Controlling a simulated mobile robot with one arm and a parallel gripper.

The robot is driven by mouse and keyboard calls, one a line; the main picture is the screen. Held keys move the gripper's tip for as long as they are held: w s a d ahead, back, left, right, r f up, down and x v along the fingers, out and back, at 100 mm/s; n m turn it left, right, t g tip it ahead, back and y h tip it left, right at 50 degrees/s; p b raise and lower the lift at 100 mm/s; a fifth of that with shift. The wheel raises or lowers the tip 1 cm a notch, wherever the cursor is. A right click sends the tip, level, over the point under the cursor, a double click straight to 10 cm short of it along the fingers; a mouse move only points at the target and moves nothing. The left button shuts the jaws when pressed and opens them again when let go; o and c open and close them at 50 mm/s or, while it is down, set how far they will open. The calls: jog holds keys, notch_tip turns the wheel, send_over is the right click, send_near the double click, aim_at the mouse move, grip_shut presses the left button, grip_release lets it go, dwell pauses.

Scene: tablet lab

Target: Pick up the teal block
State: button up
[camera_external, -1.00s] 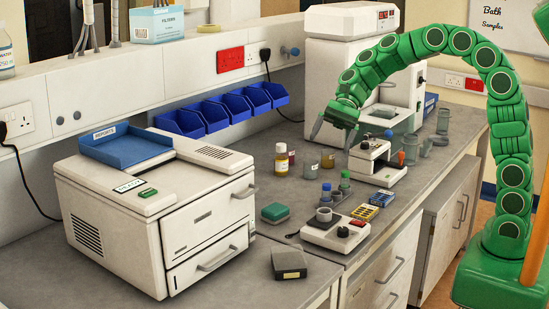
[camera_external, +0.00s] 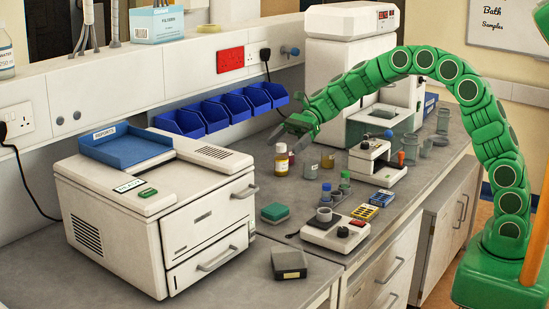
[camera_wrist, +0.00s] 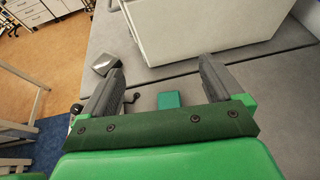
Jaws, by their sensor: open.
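The teal block (camera_external: 275,212) lies on the grey bench just right of the white oven-like machine, and it looks like a flat box with a teal top. In the wrist view the teal block (camera_wrist: 169,100) shows between the two fingers, some way below them. My gripper (camera_external: 284,143) is open and empty in the air near the bottles, above and behind the block. In the wrist view my gripper (camera_wrist: 160,80) has its grey fingers spread apart.
The white machine (camera_external: 158,212) with a blue tray (camera_external: 125,145) stands left of the block. A grey box (camera_external: 289,263) lies in front of it. A small white device (camera_external: 335,232) stands right of it. Bottles (camera_external: 281,160) stand behind, below blue bins (camera_external: 215,112).

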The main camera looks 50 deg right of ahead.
send_near(277, 207)
jog(key=x, duration=0.4)
jog(key=shift+w+a+f, duration=0.2)
jog(key=shift+w+a, duration=0.1)
jog(key=shift+w, duration=0.1)
jog(key=shift+x, duration=1.35)
jog(key=x, duration=0.3)
jog(key=shift+s+a+f, duration=0.15)
jog(key=shift+s+a, duration=0.15)
jog(key=shift+a, duration=0.1)
jog(key=shift+w+a+f, duration=0.1)
jog(key=shift+a+f, duration=0.15)
jog(key=shift+a, duration=0.4)
jog(key=c, duration=1.1)
jog(key=shift+o, duration=0.2)
